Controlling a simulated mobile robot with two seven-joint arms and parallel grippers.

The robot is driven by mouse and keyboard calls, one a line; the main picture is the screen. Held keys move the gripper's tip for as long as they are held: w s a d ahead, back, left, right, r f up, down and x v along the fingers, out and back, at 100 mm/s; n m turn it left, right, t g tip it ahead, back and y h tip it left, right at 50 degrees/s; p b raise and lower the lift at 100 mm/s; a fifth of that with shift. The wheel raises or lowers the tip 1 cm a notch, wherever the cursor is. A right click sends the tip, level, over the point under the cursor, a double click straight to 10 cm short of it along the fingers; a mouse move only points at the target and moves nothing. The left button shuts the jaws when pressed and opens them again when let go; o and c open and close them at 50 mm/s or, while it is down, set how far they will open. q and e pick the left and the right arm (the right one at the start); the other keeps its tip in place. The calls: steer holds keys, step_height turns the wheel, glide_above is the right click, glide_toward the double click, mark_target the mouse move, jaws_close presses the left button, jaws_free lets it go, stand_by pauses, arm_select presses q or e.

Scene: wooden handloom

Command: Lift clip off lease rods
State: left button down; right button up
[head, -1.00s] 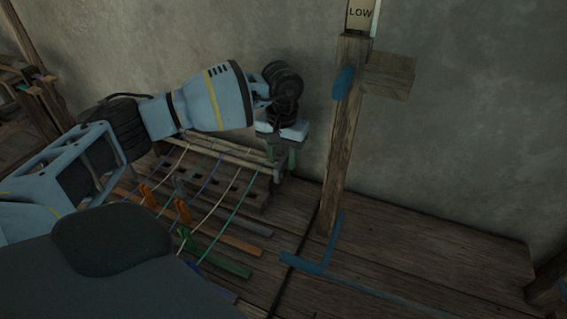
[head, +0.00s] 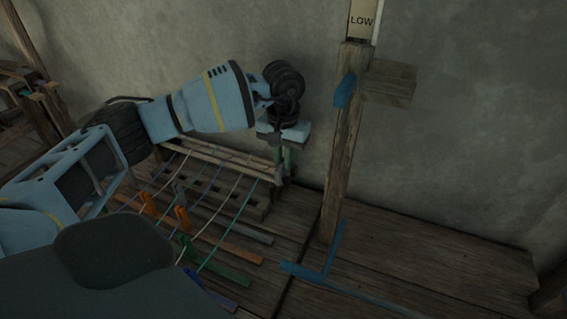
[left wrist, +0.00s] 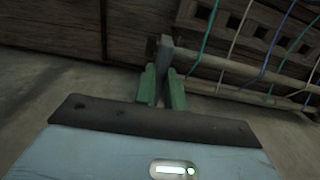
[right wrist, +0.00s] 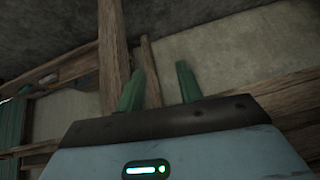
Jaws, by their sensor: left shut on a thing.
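The lease rods (head: 225,154) are two pale wooden rods crossing coloured warp threads near the wall. They also show in the left wrist view (left wrist: 238,66). My left gripper (head: 283,162) points down at their right end. In the left wrist view its green fingers (left wrist: 162,88) are shut on the grey clip (left wrist: 165,58), which stands at the rod ends. I cannot tell whether the clip still touches both rods. In the head view the clip is mostly hidden by the fingers. My right gripper (right wrist: 158,88) shows only in the right wrist view, fingers apart and empty.
A wooden post (head: 343,150) with a side block (head: 390,84) and a "LOW" sign (head: 362,20) stands right of my left gripper. Orange and green pegs and slats lie below the threads. Blue bars (head: 330,270) lie by the post. Wooden beams (right wrist: 112,50) surround my right gripper.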

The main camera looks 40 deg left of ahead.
arm_select(q)
steer(key=shift+r, duration=0.75)
steer(key=shift+s+r, duration=0.2)
steer(key=shift+s, duration=0.1)
steer(key=s+d, duration=0.2)
steer(key=s, duration=0.5)
steer(key=s+d+r+b, duration=0.1)
steer(key=s, duration=0.7)
steer(key=shift+d+r, duration=0.25)
steer(key=shift+d, duration=0.15)
steer(key=shift+d, duration=0.1)
